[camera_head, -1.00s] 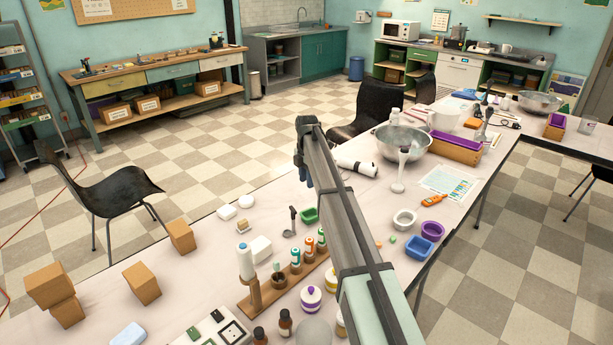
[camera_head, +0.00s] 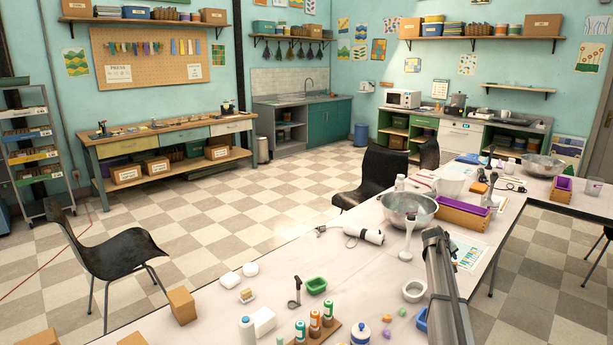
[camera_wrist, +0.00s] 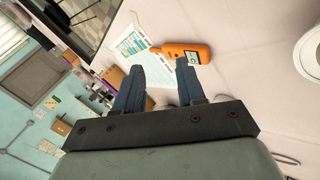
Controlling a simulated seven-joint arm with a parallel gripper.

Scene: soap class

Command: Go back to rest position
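My gripper (camera_wrist: 160,64) shows in the wrist view with its two blue fingers apart and nothing between them. It is open and empty. In the head view my arm (camera_head: 446,295) rises from the bottom right over the table, and its fingers cannot be made out there. An orange handheld device (camera_wrist: 187,54) with a small screen lies on the table (camera_wrist: 235,85) beyond the fingertips, apart from them. A printed sheet (camera_wrist: 137,47) lies next to it; it also shows in the head view (camera_head: 468,252), partly behind my arm.
Bottles in a wooden rack (camera_head: 326,333), a green tray (camera_head: 317,286) and a white cup (camera_head: 413,292) are at the front. A black chair (camera_head: 376,180) stands behind.

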